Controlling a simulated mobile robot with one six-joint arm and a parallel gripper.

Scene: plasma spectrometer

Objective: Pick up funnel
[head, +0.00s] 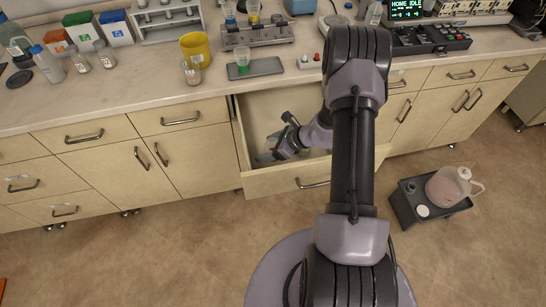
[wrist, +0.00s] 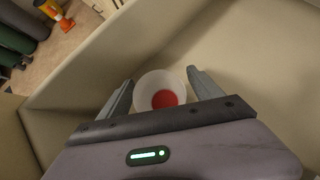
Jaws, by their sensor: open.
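A round white thing with a red centre, which I take to be the funnel (wrist: 146,87), is inside the open drawer (head: 262,182) in the wrist view. I see into its round mouth. My gripper (wrist: 160,80) is open, with one finger on each side of it. I cannot tell whether the fingers touch it. In the head view my gripper (head: 268,148) reaches down into the drawer, and I cannot make out the funnel there.
The drawer walls stand close around my gripper, and the bench top (head: 120,110) lies above and behind. A yellow cup (head: 196,50) and a rack (head: 257,36) stand on the bench. A grey crate with a jug (head: 446,187) is on the floor at right.

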